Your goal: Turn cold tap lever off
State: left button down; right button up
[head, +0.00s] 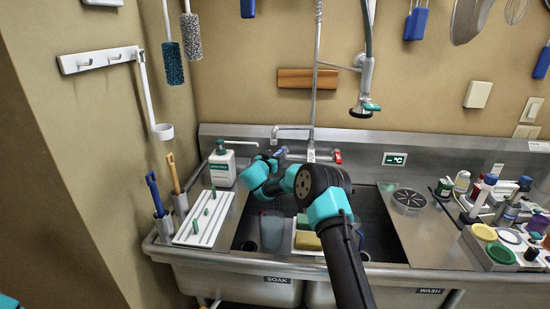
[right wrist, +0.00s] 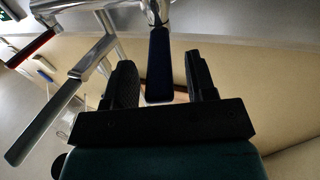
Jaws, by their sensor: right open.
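The cold tap lever has a dark blue grip (right wrist: 160,75) on a chrome stem in the right wrist view. My right gripper (right wrist: 158,58) is open, with one black finger on each side of the blue grip and a gap on both sides. In the head view my right gripper (head: 270,160) is at the left side of the chrome faucet, and it mostly hides the blue lever. The red lever (head: 337,156) is on the faucet's right side, and it also shows in the right wrist view (right wrist: 30,48). My left gripper is not in view.
The steel sink (head: 385,235) below holds a clear jug (head: 272,230) and a sponge (head: 307,241). A white bottle (head: 222,166) stands left of the faucet. The faucet spout (right wrist: 45,118) is left of my right fingers in the right wrist view.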

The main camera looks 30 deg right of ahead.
jog(key=shift+w+d, duration=0.1)
jog(key=shift+d, duration=0.05)
grip_shut()
dwell(0.4)
